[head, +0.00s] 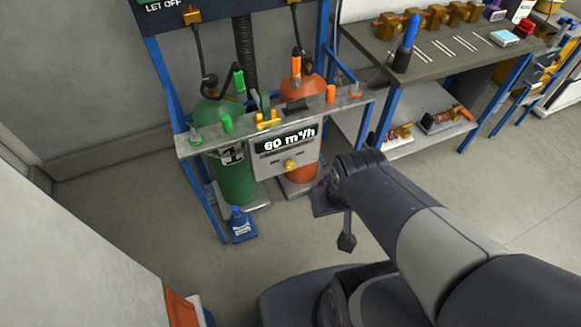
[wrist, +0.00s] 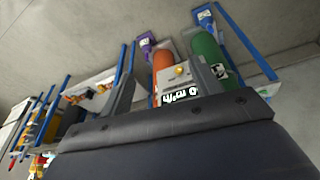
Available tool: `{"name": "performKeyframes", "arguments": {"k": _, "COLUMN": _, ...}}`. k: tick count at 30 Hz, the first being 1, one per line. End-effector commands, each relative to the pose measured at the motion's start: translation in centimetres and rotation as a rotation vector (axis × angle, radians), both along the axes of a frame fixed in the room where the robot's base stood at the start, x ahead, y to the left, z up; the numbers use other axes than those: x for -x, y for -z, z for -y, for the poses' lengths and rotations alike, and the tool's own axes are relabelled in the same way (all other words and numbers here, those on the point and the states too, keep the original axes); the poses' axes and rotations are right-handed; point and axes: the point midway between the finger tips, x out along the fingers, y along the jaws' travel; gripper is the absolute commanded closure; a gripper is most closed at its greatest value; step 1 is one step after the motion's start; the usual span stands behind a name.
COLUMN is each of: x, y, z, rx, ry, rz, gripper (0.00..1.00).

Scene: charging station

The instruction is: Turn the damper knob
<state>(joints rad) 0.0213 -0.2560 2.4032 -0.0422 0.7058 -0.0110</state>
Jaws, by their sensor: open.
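A grey box with a display reading 60 m³/h (head: 267,150) hangs on the front of the gas-bottle stand. A small yellow knob (head: 290,165) sits on its lower front and looks like the damper knob. Box and knob also appear upside down in the wrist view, with the knob (wrist: 180,71) above the display (wrist: 180,95). My gripper (head: 336,222) is open and empty, to the right of and lower in the picture than the knob, clearly apart from it. Its fingers are dark and only partly clear.
A green bottle (head: 234,180) and an orange bottle (head: 303,95) stand behind the box. A grey shelf (head: 354,99) with small valves runs above it. A blue bottle (head: 241,225) is on the floor. A workbench (head: 440,58) stands at right. The floor in front is mostly free.

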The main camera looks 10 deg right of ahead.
Motion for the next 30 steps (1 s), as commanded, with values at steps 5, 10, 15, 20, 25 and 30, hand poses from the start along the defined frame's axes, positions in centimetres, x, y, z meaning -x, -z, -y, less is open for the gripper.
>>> {"name": "performKeyframes", "arguments": {"k": 5, "x": -4.1, "y": 5.3, "z": 1.0, "rx": 0.031, "ry": 0.007, "rz": 0.1, "gripper": 0.4}}
{"name": "performKeyframes", "arguments": {"k": 10, "x": -8.8, "y": 9.6, "z": 2.0, "rx": 0.055, "ry": -0.001, "rz": 0.225, "gripper": 0.4}}
{"name": "performKeyframes", "arguments": {"k": 15, "x": -13.2, "y": 14.0, "z": 2.5, "rx": 0.065, "ry": -0.02, "rz": 0.346, "gripper": 0.4}}
{"name": "performKeyframes", "arguments": {"k": 20, "x": -17.0, "y": 18.2, "z": 2.8, "rx": 0.06, "ry": -0.045, "rz": 0.46, "gripper": 0.4}}
{"name": "performKeyframes", "arguments": {"k": 25, "x": -20.7, "y": 22.8, "z": 2.7, "rx": 0.036, "ry": -0.079, "rz": 0.579, "gripper": 0.4}}
{"name": "performKeyframes", "arguments": {"k": 30, "x": -23.9, "y": 27.5, "z": 2.3, "rx": -0.006, "ry": -0.118, "rz": 0.696, "gripper": 0.4}}
